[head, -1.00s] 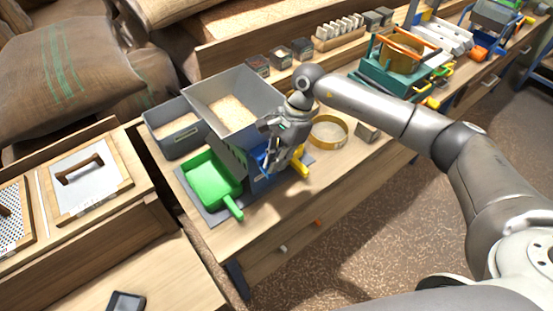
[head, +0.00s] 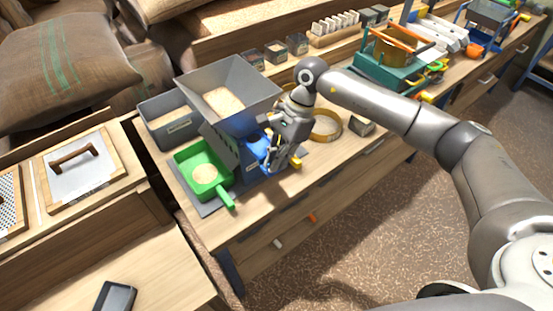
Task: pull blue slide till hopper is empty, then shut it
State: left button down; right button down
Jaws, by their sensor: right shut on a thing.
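The grey hopper (head: 252,102) stands on the bench with pale grain (head: 224,101) inside. The green scoop (head: 190,160) sits under the chute at its left front, with a small heap of grain (head: 205,174) in it. My right gripper (head: 271,164) is at the hopper's right front side, shut on the blue slide (head: 257,140), which the fingers partly hide. How far the slide is out is hard to tell. My left gripper is not in view.
A grey bin (head: 153,110) with grain stands left of the hopper. A round sieve (head: 330,117) and a small box (head: 362,126) lie to its right. A yellow piece (head: 295,162) shows beside my gripper. The bench front is clear.

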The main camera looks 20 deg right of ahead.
jog(key=c, duration=1.6)
grip_release()
jog(key=shift+s+d, duration=0.2)
jog(key=shift+s, duration=0.2)
jog(key=shift+w+a+r, duration=0.1)
jog(key=shift+w, duration=0.2)
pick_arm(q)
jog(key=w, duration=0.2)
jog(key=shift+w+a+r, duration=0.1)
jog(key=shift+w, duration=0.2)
pick_arm(e)
jog(key=v, duration=1.1)
jog(key=shift+s+d+r, duration=0.1)
jog(key=shift+d+r, duration=0.15)
jog(key=shift+r, duration=0.05)
